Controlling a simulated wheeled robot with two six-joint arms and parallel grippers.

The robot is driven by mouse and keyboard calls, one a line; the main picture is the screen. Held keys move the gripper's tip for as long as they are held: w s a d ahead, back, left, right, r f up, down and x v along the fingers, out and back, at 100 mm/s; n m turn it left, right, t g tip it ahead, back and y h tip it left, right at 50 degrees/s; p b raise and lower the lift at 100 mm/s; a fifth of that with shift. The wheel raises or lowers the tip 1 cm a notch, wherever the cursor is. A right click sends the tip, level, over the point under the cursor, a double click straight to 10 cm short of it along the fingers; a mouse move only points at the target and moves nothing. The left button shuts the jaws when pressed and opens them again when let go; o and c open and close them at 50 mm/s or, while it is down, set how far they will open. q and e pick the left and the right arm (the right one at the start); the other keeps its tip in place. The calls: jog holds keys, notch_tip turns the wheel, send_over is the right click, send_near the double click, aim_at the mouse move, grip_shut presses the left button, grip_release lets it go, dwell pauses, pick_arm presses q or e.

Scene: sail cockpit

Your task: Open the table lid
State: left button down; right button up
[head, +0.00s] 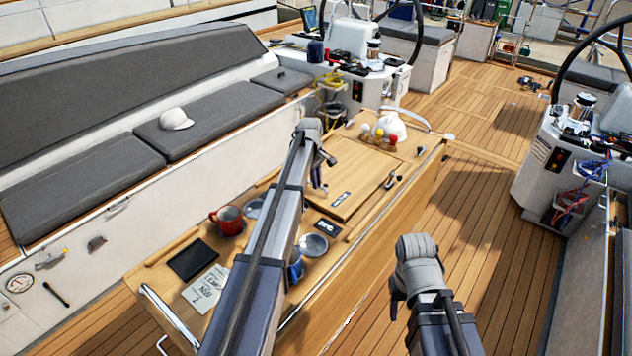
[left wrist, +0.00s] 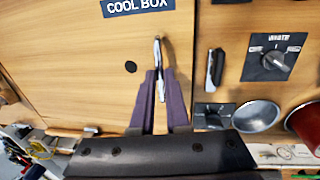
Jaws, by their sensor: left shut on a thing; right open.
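The table lid (head: 365,172) is a wooden panel in the tabletop with a dark label reading COOL BOX; it looks flat and closed. In the left wrist view the lid (left wrist: 75,75) fills the upper left. My left gripper (head: 318,188) is over the lid's near-left part. In the left wrist view its purple fingers (left wrist: 161,85) are shut on a slim metal handle (left wrist: 158,52) beside the label. My left arm hides part of the tabletop. My right gripper (head: 394,306) is open and empty, over the deck beside the table.
On the table are a red mug (head: 228,219), a black tablet (head: 192,259), a paper sheet (head: 206,288) and a metal bowl (head: 313,245). Deck (head: 470,230) right of the table is clear.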

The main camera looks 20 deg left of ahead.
pick_arm(q)
jog(key=w+d+r+p, duration=0.2)
jog(key=w+r+p, duration=0.3)
jog(key=r+p, duration=0.4)
jog(key=w+d+r+p, duration=0.2)
jog(key=w+r+p, duration=0.3)
jog(key=r+p, duration=0.4)
jog(key=shift+r+p, duration=0.4)
jog(key=shift+r, duration=0.85)
jog(key=c, duration=1.4)
grip_release()
jog(key=o, duration=0.3)
jog(key=shift+w+f, duration=0.25)
jog(key=shift+o, duration=0.9)
jog(key=shift+d, duration=0.1)
jog(key=shift+s, duration=0.1)
